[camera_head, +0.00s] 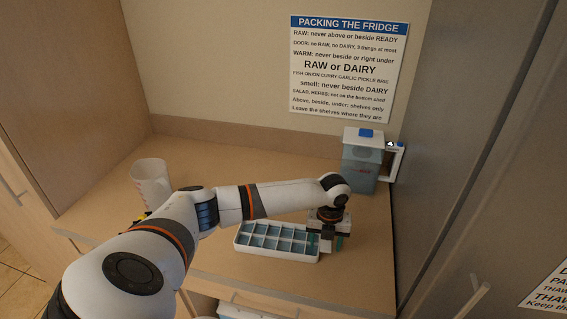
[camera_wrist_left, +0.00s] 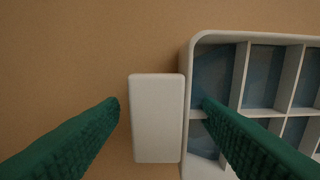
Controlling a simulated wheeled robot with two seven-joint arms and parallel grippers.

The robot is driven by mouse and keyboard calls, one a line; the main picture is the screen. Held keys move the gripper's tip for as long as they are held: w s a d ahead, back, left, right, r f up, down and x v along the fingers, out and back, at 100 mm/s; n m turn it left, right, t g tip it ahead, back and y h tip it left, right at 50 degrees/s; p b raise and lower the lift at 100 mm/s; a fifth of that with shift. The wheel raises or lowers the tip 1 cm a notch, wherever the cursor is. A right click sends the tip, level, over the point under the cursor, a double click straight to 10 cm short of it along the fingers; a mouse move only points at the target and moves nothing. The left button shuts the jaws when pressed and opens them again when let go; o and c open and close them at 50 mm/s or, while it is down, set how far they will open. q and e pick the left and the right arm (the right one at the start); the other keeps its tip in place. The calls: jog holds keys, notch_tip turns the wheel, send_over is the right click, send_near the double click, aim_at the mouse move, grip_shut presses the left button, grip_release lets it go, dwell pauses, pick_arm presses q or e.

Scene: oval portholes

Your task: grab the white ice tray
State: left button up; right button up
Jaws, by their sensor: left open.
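The white ice tray (camera_head: 277,256) lies flat on the wooden counter in the head view, with rows of bluish compartments. In the left wrist view the tray (camera_wrist_left: 188,65) is at the right, and its white end tab (camera_wrist_left: 157,120) sticks out between my green fingers. My left gripper (camera_head: 331,246) points down at the tray's right end. In the left wrist view the gripper (camera_wrist_left: 160,104) is open, one finger over the bare counter and the other over a compartment. I cannot tell whether either finger touches the tray. My right gripper is not in view.
A white cup (camera_head: 151,183) with red marks stands at the left. A blue-grey lidded container (camera_head: 361,165) with a handle stands at the back right, near a grey upright panel (camera_head: 450,120). A sign (camera_head: 348,70) is on the back wall. The counter's middle back (camera_head: 235,165) is clear.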

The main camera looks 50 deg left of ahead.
pick_arm(q)
jog(key=shift+c, duration=0.5)
jog(key=c, duration=0.6)
grip_shut()
jog(key=shift+r, duration=0.1)
jog(key=shift+r, duration=0.1)
